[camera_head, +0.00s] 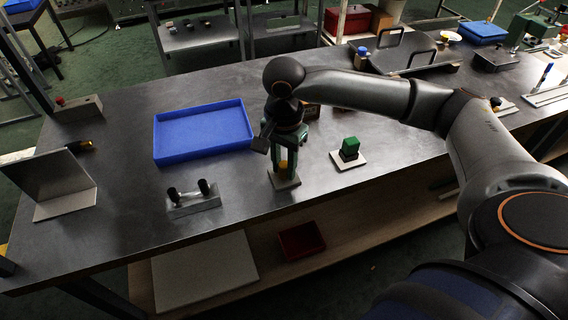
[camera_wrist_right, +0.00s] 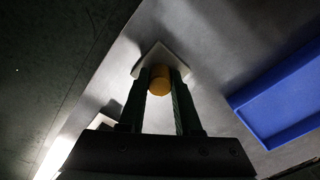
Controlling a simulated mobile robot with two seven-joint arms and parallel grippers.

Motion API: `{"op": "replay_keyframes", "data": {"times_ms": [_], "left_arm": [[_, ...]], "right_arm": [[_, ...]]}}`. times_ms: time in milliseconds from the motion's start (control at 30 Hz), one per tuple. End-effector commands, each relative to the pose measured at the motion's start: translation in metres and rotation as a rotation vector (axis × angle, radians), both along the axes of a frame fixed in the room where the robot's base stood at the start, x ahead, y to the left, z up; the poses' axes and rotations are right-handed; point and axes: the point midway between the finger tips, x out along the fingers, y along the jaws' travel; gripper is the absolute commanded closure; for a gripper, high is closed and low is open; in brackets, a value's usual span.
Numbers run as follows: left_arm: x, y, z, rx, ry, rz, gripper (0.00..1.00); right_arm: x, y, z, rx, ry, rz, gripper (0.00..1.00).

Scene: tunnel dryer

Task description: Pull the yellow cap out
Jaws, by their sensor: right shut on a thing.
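The yellow cap (camera_head: 284,165) is a small cylinder above a small pale square plate (camera_head: 285,182) on the dark table. In the right wrist view the cap (camera_wrist_right: 160,84) is between the two green fingers, with the plate (camera_wrist_right: 176,62) beyond it. My right gripper (camera_head: 285,167) points down and is shut on the cap from both sides. The cap's lower end is hidden, so I cannot tell whether it still sits in the plate's fitting. My left gripper is not in view.
A blue tray (camera_head: 203,133) lies left of my right gripper. A metal holder with black knobs (camera_head: 193,201) is at the front left. The table's front edge is close to the cap.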

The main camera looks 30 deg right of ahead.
Motion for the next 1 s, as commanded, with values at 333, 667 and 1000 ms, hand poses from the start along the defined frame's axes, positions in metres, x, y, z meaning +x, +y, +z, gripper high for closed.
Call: {"op": "replay_keyframes", "data": {"times_ms": [333,667,1000], "left_arm": [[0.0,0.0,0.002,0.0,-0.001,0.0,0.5],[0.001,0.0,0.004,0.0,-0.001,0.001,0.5],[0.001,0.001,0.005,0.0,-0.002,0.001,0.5]], "right_arm": [[0.001,0.0,0.005,0.001,-0.002,0.0,1.0],[0.0,0.0,0.009,0.0,-0.001,0.0,1.0],[0.0,0.0,0.012,0.0,0.0,0.0,1.0]]}}
